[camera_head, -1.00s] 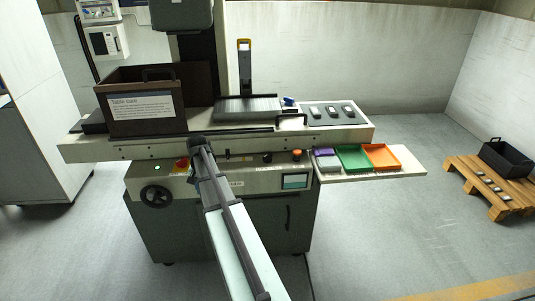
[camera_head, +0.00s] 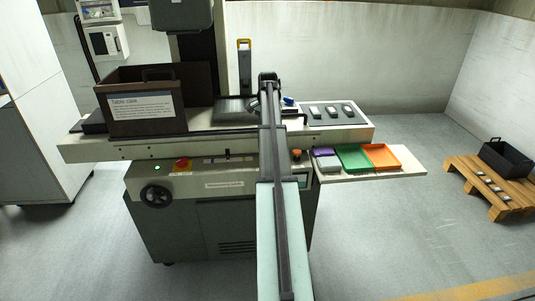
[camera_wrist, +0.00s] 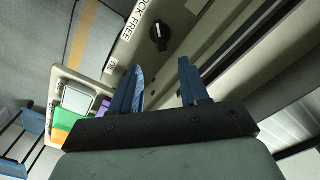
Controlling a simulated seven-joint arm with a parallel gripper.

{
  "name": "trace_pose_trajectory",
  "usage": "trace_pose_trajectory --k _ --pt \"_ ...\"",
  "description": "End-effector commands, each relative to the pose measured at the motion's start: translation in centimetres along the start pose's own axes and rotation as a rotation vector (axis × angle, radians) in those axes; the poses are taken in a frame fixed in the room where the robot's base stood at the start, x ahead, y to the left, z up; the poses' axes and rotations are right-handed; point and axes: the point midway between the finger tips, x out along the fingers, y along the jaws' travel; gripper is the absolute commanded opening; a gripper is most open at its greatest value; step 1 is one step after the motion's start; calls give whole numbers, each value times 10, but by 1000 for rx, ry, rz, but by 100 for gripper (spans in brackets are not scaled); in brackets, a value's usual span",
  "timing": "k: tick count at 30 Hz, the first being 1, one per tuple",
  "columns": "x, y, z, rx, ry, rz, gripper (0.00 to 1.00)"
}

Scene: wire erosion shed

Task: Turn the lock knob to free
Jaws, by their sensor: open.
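I cannot tell which word the pointer faces. My gripper (camera_wrist: 161,64) is open, with two blue fingers spread and nothing between them. The knob shows beyond the fingertips and apart from them, roughly in line with the gap. In the head view my arm covers the middle of the machine, and I cannot make out the knob or fingers there.
A brown case (camera_head: 147,123) stands on the machine table at left. A dark mat (camera_head: 333,114) with small parts lies at right. Green (camera_head: 353,170) and orange (camera_head: 392,168) trays sit on a side shelf. An orange button (camera_head: 296,154) is close to my arm.

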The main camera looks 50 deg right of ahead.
Motion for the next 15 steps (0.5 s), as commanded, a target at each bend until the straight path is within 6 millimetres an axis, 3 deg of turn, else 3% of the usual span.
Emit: trace_pose_trajectory --k 15 --pt "89 0 1 -3 0 1 45"
